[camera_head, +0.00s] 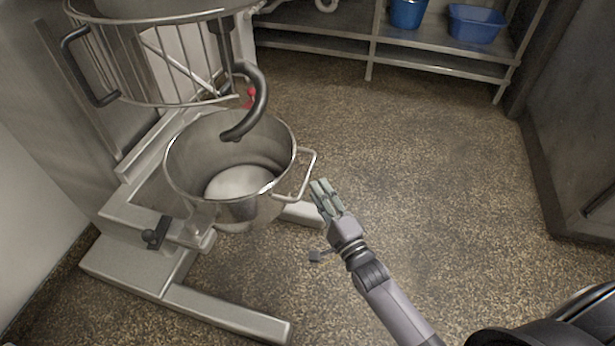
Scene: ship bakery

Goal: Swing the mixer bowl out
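The steel mixer bowl (184,157) sits low at the mixer's front, below the wire guard (150,62). The dark dough hook (258,98) reaches down into its opening. White material (238,182) lies inside the bowl. A looped bowl handle (308,172) sticks out on the right side. My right gripper (321,188) is just to the right of the handle, with its fingertips close to the handle's lower part. Its fingers look close together from this angle; contact with the handle and the finger opening cannot be made out. My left gripper is not in view.
The mixer's base legs (228,312) spread over the floor at lower left. A black-knobbed lever (156,234) stands left of the bowl. A metal shelf (440,62) with blue containers (476,23) is at the back. The speckled floor (430,170) to the right is clear.

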